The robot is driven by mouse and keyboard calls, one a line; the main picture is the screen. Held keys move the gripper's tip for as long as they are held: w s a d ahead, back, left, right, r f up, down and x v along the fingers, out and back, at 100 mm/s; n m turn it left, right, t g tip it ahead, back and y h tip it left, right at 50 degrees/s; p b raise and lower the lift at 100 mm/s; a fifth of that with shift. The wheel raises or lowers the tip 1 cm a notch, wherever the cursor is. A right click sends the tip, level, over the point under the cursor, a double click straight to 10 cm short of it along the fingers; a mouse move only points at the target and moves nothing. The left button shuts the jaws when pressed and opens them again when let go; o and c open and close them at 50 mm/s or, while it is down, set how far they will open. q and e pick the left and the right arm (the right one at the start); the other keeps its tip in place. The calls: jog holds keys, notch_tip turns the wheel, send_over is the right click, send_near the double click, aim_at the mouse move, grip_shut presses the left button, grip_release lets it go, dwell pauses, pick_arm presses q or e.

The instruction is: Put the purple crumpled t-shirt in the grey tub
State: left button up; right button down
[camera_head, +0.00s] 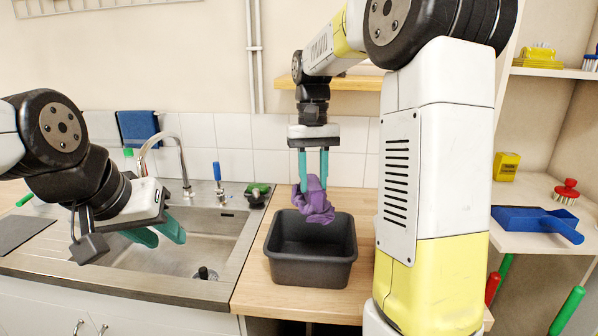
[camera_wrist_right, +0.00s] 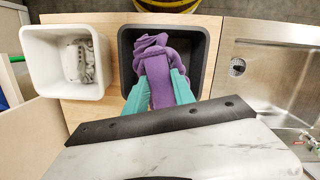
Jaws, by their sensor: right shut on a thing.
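The purple crumpled t-shirt (camera_head: 313,203) hangs from my right gripper (camera_head: 314,172), which is shut on it. It is held above the grey tub (camera_head: 310,271), over its back part in the head view. In the right wrist view the t-shirt (camera_wrist_right: 155,66) sits between the teal fingers, with the dark grey tub (camera_wrist_right: 203,55) below it. The bare floor of the tub shows in the head view. My left gripper (camera_head: 158,235) is over the sink at the left, its teal fingers apart and nothing between them.
A white tub (camera_wrist_right: 37,58) holding a greyish crumpled cloth (camera_wrist_right: 82,62) stands beside the grey tub. The sink (camera_head: 188,246) with its tap (camera_head: 172,148) lies left of it. A blue dustpan (camera_head: 538,222) lies on the right shelf. My right arm hides part of the worktop.

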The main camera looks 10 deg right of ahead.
aim_at(319, 208)
notch_tip(319, 208, down, 16)
jog(key=shift+r, duration=0.25)
dwell(0.6)
jog(key=c, duration=1)
grip_release()
jog(key=shift+o, duration=0.2)
jog(key=r, duration=0.5)
jog(key=w+r, duration=0.1)
jog(key=r, duration=0.1)
jog(key=shift+r, duration=0.15)
jog(key=s+r+t, duration=0.1)
jog(key=s+r, duration=0.1)
jog(key=s+r+t+y, duration=0.1)
jog(key=s+r, duration=0.1)
jog(key=s, duration=0.1)
jog(key=s+r+t, duration=0.1)
jog(key=s+r, duration=0.1)
jog(key=shift+s+d+r+y, duration=0.15)
jog(key=shift+d+r+y, duration=0.1)
jog(key=shift+r+y, duration=0.15)
jog(key=s+r+t, duration=0.2)
jog(key=s+t, duration=0.3)
jog(key=s, duration=0.6)
jog(key=shift+s+a+n, duration=0.15)
jog(key=shift+a+n, duration=0.25)
